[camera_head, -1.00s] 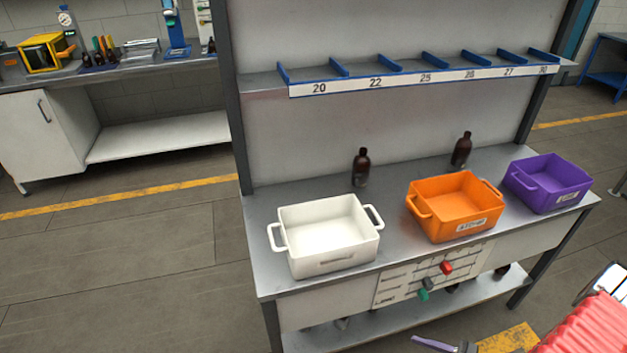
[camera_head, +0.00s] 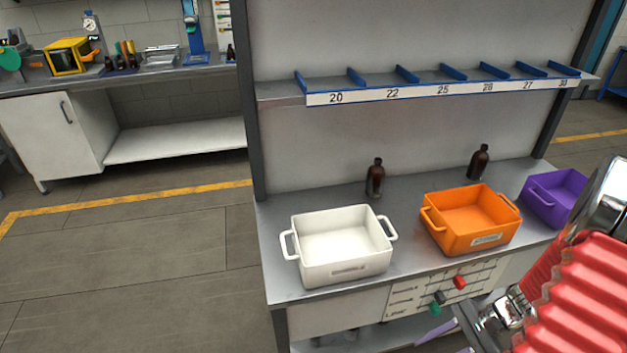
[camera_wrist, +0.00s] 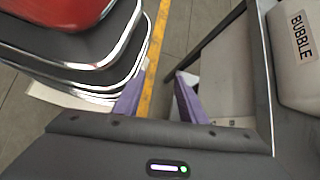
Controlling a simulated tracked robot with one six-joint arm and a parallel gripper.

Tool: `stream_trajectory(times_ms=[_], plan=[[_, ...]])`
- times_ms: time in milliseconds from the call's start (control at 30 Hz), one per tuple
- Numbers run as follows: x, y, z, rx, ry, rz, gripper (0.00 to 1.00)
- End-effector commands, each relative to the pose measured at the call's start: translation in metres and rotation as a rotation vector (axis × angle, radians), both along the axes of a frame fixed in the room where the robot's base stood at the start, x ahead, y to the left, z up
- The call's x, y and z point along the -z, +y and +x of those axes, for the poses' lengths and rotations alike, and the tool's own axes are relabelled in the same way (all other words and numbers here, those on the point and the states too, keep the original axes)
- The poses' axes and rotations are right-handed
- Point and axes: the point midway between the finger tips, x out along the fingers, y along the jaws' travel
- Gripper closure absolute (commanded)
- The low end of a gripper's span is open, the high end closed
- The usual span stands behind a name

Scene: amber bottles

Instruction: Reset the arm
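My gripper (camera_wrist: 158,84) shows in the wrist view with its two purple fingers apart and nothing between them. Floor and a yellow floor line show beyond the fingers. In the head view my red-sleeved arm is at the lower right, and a purple finger (camera_head: 436,331) shows low in front of the workbench (camera_head: 410,200). The gripper is outside the bench's front edge, clear of the crates. Part of it is hidden or cut off by the frame.
A white crate (camera_head: 345,268), an orange crate (camera_head: 470,238) and a purple crate (camera_head: 545,205) stand on the bench. Dark bottles (camera_head: 375,178) and (camera_head: 479,161) stand behind them. A numbered shelf (camera_head: 440,90) hangs above. Open floor (camera_head: 120,270) lies to the left.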

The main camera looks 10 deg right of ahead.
Motion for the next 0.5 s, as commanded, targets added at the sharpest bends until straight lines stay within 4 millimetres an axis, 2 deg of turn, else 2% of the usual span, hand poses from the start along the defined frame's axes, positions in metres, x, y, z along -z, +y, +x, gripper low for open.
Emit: stream_trajectory(times_ms=[500], plan=[[-0.076,0.018,0.002,-0.361,-0.113,-0.310,0.62]])
